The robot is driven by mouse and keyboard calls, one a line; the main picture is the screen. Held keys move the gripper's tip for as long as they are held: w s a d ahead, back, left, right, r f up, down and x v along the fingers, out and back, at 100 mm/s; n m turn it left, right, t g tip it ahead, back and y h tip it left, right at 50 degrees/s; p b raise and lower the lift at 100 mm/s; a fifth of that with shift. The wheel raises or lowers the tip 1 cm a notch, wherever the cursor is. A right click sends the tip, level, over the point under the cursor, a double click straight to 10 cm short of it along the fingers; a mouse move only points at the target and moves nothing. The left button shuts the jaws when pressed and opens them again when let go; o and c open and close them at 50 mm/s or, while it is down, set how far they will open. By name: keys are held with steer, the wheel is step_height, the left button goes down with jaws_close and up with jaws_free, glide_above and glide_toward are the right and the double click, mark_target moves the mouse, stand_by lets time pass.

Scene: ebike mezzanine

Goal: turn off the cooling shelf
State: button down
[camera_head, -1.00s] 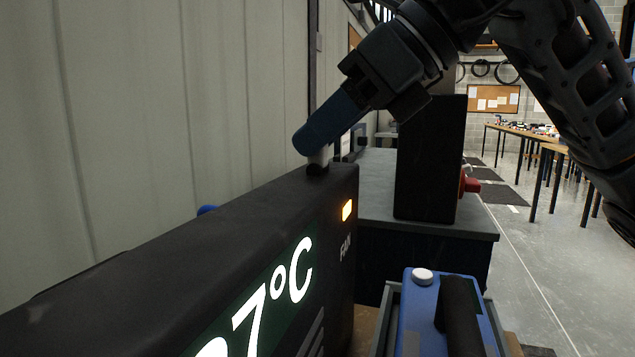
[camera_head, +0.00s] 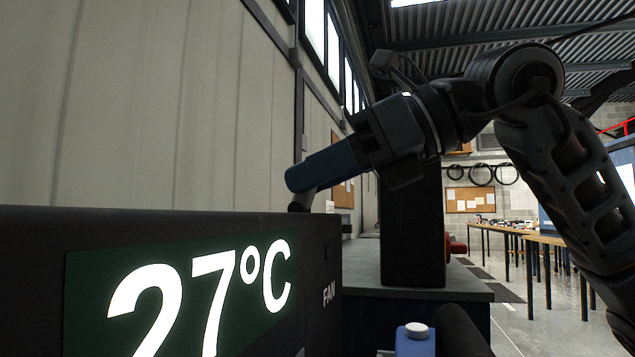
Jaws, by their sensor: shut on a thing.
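The cooling shelf's black housing (camera_head: 200,222) fills the lower left and has a lit display (camera_head: 190,300) reading 27°C. A FAN label (camera_head: 329,293) is on its right end, and no amber light shows above it. My gripper (camera_head: 299,180), with blue fingers, is shut on this lever from above and the right. The fingers hide the lever's upper part.
A tall black box (camera_head: 412,235) stands on a grey bench (camera_head: 455,285) behind the gripper. A blue case with a white knob (camera_head: 416,330) is at the bottom. The panelled wall (camera_head: 150,110) is close on the left. Long tables (camera_head: 530,236) stand further off at right.

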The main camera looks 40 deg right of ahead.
steer(key=c, duration=1)
jaws_free()
steer(key=shift+a, duration=0.1)
steer(key=shift+o, duration=0.2)
steer(key=p+v, duration=0.1)
steer(key=v, duration=0.6)
steer(key=shift+s+d, duration=0.25)
steer(key=shift+s, duration=0.05)
steer(key=shift+r, duration=0.1)
